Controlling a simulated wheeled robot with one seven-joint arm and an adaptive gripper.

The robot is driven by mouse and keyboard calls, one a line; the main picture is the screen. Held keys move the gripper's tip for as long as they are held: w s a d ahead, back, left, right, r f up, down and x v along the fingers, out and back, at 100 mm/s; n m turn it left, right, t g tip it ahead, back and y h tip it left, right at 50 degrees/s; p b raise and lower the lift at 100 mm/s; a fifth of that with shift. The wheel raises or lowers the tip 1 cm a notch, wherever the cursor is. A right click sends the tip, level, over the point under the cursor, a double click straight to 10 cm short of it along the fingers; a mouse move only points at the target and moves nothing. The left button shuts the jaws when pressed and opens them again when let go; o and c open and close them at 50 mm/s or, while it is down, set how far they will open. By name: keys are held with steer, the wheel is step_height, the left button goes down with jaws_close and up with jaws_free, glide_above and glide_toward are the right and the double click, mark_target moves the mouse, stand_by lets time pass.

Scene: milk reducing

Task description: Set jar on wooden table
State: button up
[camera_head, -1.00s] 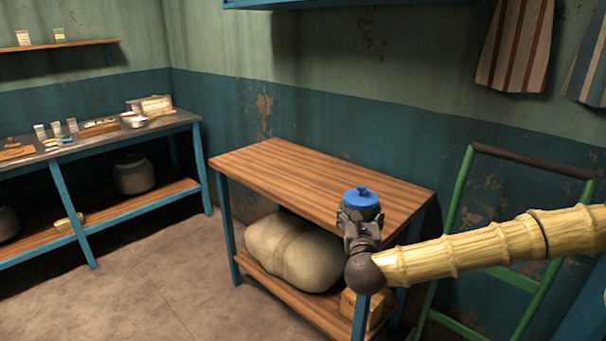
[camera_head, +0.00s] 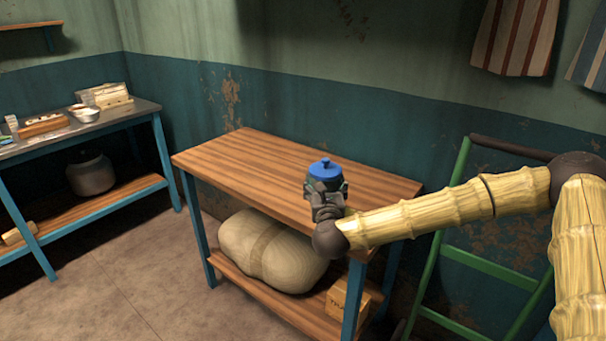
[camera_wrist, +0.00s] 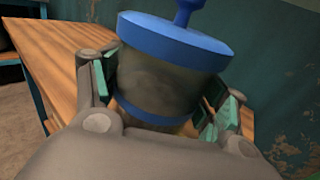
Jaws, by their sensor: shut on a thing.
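A jar (camera_head: 325,171) with a blue knobbed lid is held upright in my gripper (camera_head: 325,188), over the front part of the wooden table (camera_head: 255,165). The wooden table has a brown plank top and blue legs, and its top is bare. In the wrist view the jar (camera_wrist: 165,80) has a grey-brown, see-through body with a blue band near its bottom. The pads of my gripper (camera_wrist: 160,95) press on its two sides. The wooden table top (camera_wrist: 55,55) shows behind and below it. I cannot tell whether the jar's base touches the table.
A large pale sack (camera_head: 270,250) and a small box (camera_head: 347,298) sit on the table's lower shelf. A green hand truck (camera_head: 445,240) stands to the right. A metal-topped bench (camera_head: 95,125) with small containers is at the left. Most of the tabletop is free.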

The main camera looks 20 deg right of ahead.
steer(key=shift+w+d+f+p, duration=0.15)
steer(key=shift+w+f+p, duration=0.55)
steer(key=shift+w, duration=1.4)
steer(key=shift+w+d+f+p, duration=0.2)
steer(key=shift+w+f+p, duration=0.5)
steer(key=shift+w, duration=1.45)
steer(key=shift+w+d+f+p, duration=0.25)
steer(key=shift+w+f, duration=0.8)
steer(key=shift+w, duration=1.05)
steer(key=shift+a+f, duration=0.1)
steer(key=o, duration=2.1)
steer(key=shift+c, duration=0.2)
steer(key=shift+r, duration=0.2)
steer(key=b+v, duration=0.2)
steer(key=v, duration=1)
steer(key=shift+f, duration=0.15)
